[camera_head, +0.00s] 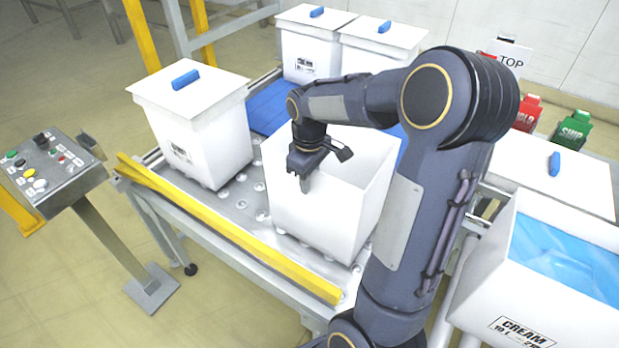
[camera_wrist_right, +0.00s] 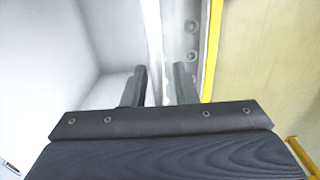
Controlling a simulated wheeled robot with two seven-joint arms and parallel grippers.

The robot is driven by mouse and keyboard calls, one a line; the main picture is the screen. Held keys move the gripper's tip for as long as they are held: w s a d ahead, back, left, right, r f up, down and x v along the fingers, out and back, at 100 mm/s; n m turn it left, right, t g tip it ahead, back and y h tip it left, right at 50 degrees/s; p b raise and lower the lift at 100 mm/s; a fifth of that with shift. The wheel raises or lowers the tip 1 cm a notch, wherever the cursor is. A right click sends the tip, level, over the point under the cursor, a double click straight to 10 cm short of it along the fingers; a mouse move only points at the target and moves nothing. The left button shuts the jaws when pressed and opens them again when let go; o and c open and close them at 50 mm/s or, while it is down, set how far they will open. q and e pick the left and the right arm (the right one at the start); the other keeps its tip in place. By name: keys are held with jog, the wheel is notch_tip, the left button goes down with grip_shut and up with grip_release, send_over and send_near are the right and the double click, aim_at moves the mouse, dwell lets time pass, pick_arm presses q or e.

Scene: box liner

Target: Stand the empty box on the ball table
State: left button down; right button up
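The empty white box (camera_head: 330,212) is open at the top and stands upright on the ball table (camera_head: 240,194), a metal plate with ball casters. My right arm reaches over the box from the right. My right gripper (camera_head: 304,184) points down at the box's near rim. In the right wrist view, its two fingers (camera_wrist_right: 160,88) are apart, with the box's white wall (camera_wrist_right: 152,35) between them. One finger is on the inside of the box, the other on the outside, with a gap showing beside the wall. My left gripper is not in view.
A lidded white box (camera_head: 198,130) stands left of the empty box. A yellow rail (camera_head: 235,238) runs along the table's front edge. Two lidded boxes (camera_head: 312,50) stand behind. A blue-lined cream box (camera_head: 540,285) is at right. A control panel (camera_head: 48,172) stands at left.

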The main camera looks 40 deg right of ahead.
notch_tip(320, 180, up, 12)
jog(key=shift+r+p, duration=0.2)
jog(key=shift+p, duration=0.15)
jog(key=s+a+f+m+t+y, duration=0.2)
jog(key=s+a, duration=0.6)
jog(key=s+a+f+m+t+y, duration=0.1)
jog(key=s+a+f+m+t, duration=0.2)
jog(key=s+a, duration=0.5)
jog(key=shift+s+a+f+t+y, duration=0.15)
jog(key=shift+s+f+t+y, duration=0.15)
jog(key=shift+y, duration=0.1)
jog(key=shift+r, duration=0.1)
dwell(0.4)
